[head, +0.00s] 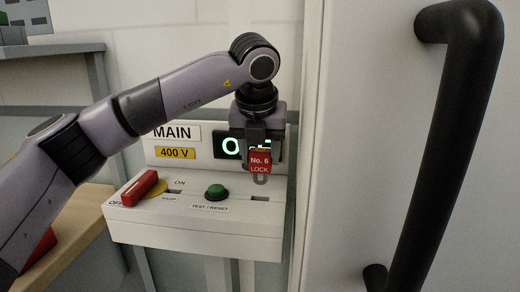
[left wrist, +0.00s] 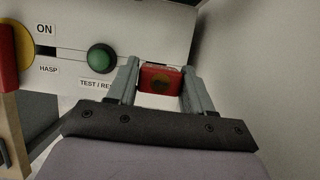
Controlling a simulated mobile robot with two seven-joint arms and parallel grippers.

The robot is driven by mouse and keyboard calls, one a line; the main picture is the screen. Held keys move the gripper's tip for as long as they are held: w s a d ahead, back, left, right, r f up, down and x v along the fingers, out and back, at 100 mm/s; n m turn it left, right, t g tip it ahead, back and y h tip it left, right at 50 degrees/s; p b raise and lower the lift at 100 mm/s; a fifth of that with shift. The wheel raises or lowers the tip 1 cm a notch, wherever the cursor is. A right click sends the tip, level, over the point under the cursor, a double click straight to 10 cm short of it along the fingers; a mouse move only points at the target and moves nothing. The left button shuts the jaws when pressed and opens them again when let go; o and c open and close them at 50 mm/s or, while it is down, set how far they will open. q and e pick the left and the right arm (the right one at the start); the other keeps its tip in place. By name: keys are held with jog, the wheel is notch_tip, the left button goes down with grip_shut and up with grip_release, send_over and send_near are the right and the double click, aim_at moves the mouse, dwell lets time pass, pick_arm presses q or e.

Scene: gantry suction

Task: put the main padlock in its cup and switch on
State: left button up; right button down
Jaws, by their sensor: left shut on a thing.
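My left gripper (head: 258,148) is shut on a red padlock (head: 260,162) marked "No. 6 LOCK", which also shows between the fingers in the left wrist view (left wrist: 160,78). Its grey shackle points down, above the right end of the white switch box (head: 190,230); whether it touches the box is unclear. The red switch handle (head: 139,188) on a yellow disc (head: 156,189) lies toward the OFF label, away from ON. A "MAIN 400 V" panel (head: 205,155) stands behind, its lit display (head: 231,146) partly hidden by my gripper. I cannot make out a cup. My right gripper is not in view.
A green TEST/RESET button (head: 217,191) sits on the box between handle and padlock. A large white door (head: 375,130) with a black handle (head: 455,110) stands close on the right. A wooden surface (head: 75,235) is at lower left, partly behind my arm.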

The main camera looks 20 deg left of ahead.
aim_at(260, 168)
pick_arm(q)
notch_tip(260, 168, down, 2)
jog(key=shift+f+b, duration=0.1)
jog(key=shift+b, duration=0.45)
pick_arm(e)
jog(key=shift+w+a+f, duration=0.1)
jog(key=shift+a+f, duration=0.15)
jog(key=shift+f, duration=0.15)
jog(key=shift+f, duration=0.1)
